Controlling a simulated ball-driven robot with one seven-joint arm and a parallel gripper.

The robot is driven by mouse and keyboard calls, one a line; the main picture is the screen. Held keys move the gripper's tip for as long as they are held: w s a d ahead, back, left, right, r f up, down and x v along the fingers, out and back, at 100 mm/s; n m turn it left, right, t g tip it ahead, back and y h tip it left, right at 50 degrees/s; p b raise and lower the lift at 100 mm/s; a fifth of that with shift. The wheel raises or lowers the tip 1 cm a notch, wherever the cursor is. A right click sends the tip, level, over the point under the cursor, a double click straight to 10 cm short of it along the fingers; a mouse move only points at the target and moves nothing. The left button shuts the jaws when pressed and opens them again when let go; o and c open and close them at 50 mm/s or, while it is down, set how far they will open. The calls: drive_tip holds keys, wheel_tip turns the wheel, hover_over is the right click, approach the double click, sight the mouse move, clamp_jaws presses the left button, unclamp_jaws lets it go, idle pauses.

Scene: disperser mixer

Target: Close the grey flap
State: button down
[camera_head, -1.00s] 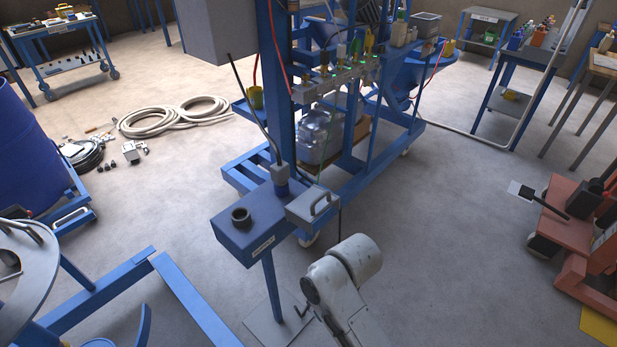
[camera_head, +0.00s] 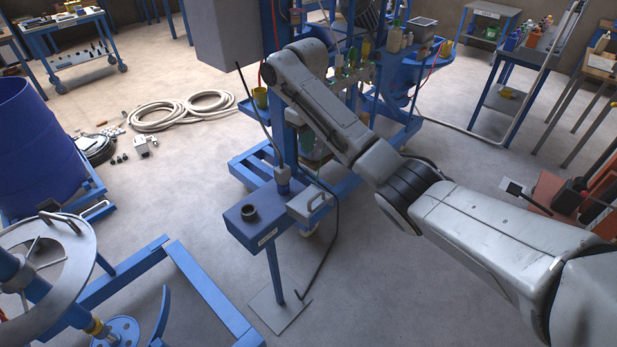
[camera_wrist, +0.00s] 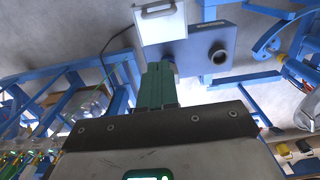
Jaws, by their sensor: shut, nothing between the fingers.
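The grey flap (camera_head: 308,204) has a bar handle and sits at the right end of the blue box (camera_head: 262,222). In the wrist view the flap (camera_wrist: 160,24) is a pale square plate at the top, beside the blue box (camera_wrist: 195,50).
A grey cabinet (camera_head: 224,32) and the blue machine frame (camera_head: 283,140) stand close behind the box. A dark cable (camera_head: 326,255) hangs beside it. A blue frame (camera_head: 205,295) is at lower left. Open floor lies to the left of the box.

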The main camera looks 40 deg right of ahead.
drive_tip(key=f+b, duration=0.1)
drive_tip(key=f, duration=0.3)
drive_tip(key=s+f+b, duration=0.1)
drive_tip(key=f, duration=0.3)
drive_tip(key=s+f+b, duration=0.1)
drive_tip(key=f, duration=0.3)
drive_tip(key=shift+s, duration=0.1)
drive_tip(key=shift+s+f, duration=0.35)
drive_tip(key=shift+f, duration=0.1)
drive_tip(key=shift+f, duration=0.1)
